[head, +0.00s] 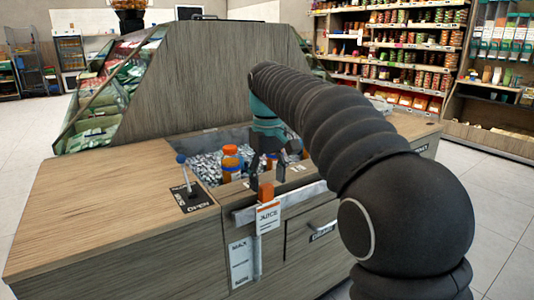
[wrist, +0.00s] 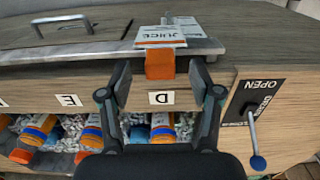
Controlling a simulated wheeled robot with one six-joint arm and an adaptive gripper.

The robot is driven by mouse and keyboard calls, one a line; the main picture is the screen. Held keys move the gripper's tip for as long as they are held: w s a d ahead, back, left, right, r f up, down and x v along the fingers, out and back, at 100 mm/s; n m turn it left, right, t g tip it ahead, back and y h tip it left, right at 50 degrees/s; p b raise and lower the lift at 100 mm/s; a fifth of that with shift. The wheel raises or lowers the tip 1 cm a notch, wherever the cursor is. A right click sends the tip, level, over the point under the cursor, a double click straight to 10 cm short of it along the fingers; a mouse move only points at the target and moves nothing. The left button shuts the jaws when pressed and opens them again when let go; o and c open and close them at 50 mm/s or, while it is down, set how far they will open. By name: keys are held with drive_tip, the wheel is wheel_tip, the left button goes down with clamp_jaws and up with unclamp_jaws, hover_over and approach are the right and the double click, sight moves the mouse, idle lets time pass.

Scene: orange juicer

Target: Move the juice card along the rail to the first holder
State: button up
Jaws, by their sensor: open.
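The juice card (head: 268,217) is white with "JUICE" in dark print and an orange tab on its edge. It hangs on the metal rail (head: 301,199) along the counter front. In the wrist view the card (wrist: 172,33) appears upside down, with its orange tab (wrist: 161,65) between my fingers. My gripper (head: 267,168) is open just above the tab. In the wrist view my gripper (wrist: 160,68) has a finger on each side of the tab, with gaps showing. Letter labels D (wrist: 167,97) and E (wrist: 69,100) lie near the rail. I cannot tell which place is the first holder.
Orange-capped bottles (head: 231,160) stand in an ice bin behind the rail. A blue-knobbed lever (head: 186,172) with an OPEN label stands left. A MAX sign (head: 241,262) and a drawer handle (head: 311,226) are on the counter front. The left countertop (head: 95,205) is clear.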

wheel_tip(320, 180, up, 9)
drive_tip(key=s+d+m+t, duration=0.1)
drive_tip(key=s+d+m, duration=0.1)
drive_tip(key=s+d, duration=0.4)
drive_tip(key=s+d+f+m+t+p, duration=0.1)
drive_tip(key=s+d+f+m+t, duration=0.1)
drive_tip(key=s+d+f, duration=0.3)
drive_tip(key=s+d+f+m+t+p, duration=0.1)
drive_tip(key=s+d+f, duration=0.4)
drive_tip(key=s+f, duration=0.8)
drive_tip(key=s+m+t, duration=0.1)
drive_tip(key=s, duration=0.2)
drive_tip(key=shift+s+f+m+t, duration=0.3)
drive_tip(key=shift+s+f+m, duration=0.05)
drive_tip(key=shift+m, duration=0.05)
